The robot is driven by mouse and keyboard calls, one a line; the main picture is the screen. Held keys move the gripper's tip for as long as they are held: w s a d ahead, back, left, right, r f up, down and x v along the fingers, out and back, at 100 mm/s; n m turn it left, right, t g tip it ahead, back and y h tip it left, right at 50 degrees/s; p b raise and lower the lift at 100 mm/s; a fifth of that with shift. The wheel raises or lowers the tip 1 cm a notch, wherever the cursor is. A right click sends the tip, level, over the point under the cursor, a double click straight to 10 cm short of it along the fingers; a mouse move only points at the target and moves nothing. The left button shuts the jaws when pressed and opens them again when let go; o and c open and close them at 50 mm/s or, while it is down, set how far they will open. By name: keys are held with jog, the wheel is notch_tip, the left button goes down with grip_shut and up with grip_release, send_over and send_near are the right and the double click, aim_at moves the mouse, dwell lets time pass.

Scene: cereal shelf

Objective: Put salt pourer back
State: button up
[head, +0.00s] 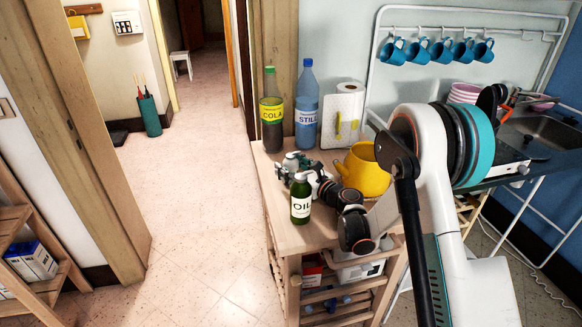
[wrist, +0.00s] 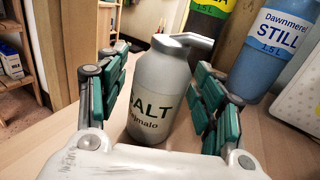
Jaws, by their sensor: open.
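The salt pourer (wrist: 158,95) is a grey-white bottle with a spout and dark "SALT" lettering. In the wrist view it appears upright on the wooden table. My gripper (wrist: 163,75) is open, with its green-padded fingers on either side of the pourer and visible gaps at both sides. In the head view my gripper (head: 298,167) is low over the table's far left part, behind the oil bottle. There the gripper largely hides the pourer.
A green oil bottle (head: 301,200) stands near the table's (head: 290,235) left edge. Cola (head: 271,115) and water (head: 307,108) bottles stand behind. A yellow pot (head: 366,172) and a paper roll (head: 343,117) are to the right. Blue mugs (head: 440,52) hang on a rack.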

jog(key=shift+r, duration=0.15)
jog(key=p+v, duration=0.2)
jog(key=v, duration=0.9)
jog(key=shift+s+d, duration=0.35)
jog(key=shift+d, duration=0.1)
dwell(1.0)
